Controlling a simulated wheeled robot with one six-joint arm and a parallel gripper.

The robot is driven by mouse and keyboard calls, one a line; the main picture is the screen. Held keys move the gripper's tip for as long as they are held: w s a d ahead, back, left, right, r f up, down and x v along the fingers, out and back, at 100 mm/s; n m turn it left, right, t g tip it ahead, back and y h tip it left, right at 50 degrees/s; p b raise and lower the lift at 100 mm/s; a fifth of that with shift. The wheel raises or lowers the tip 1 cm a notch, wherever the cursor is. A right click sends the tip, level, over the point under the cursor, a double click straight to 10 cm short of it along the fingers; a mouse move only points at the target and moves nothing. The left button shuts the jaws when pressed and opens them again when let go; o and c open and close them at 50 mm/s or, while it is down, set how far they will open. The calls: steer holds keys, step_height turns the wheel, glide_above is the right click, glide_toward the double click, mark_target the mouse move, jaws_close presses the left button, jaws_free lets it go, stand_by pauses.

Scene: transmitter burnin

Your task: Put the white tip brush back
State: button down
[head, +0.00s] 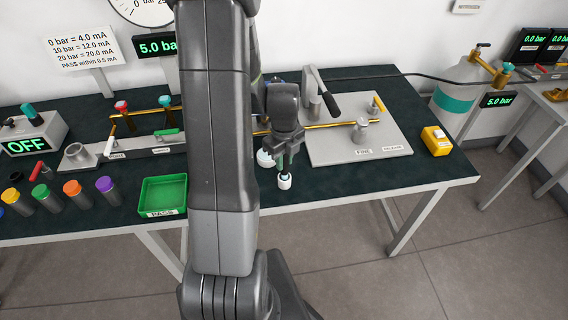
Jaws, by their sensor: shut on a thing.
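The white tip brush (285,182) hangs below my gripper (283,160), with its white end down over the dark table top, near the front edge. My gripper is shut on it. The upper part of the brush is mostly hidden by the fingers. I cannot tell whether the white end touches the table. A white round thing (265,158) is just left of the gripper, partly hidden by my arm; I cannot tell what it is.
A green PASS tray (162,194) stands left of my arm, beside several dark cylinders with coloured tops (76,195). A grey plate with brass pipe and valves (340,142) lies right of the gripper. A yellow device (436,141) sits near the right edge.

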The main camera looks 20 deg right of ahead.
steer(key=shift+f, duration=1.15)
steer(key=shift+f, duration=0.2)
steer(key=c, duration=1.3)
jaws_free()
steer(key=shift+o, duration=0.2)
steer(key=shift+r, duration=0.1)
step_height(320, 180, up, 12)
steer(key=shift+r, duration=0.1)
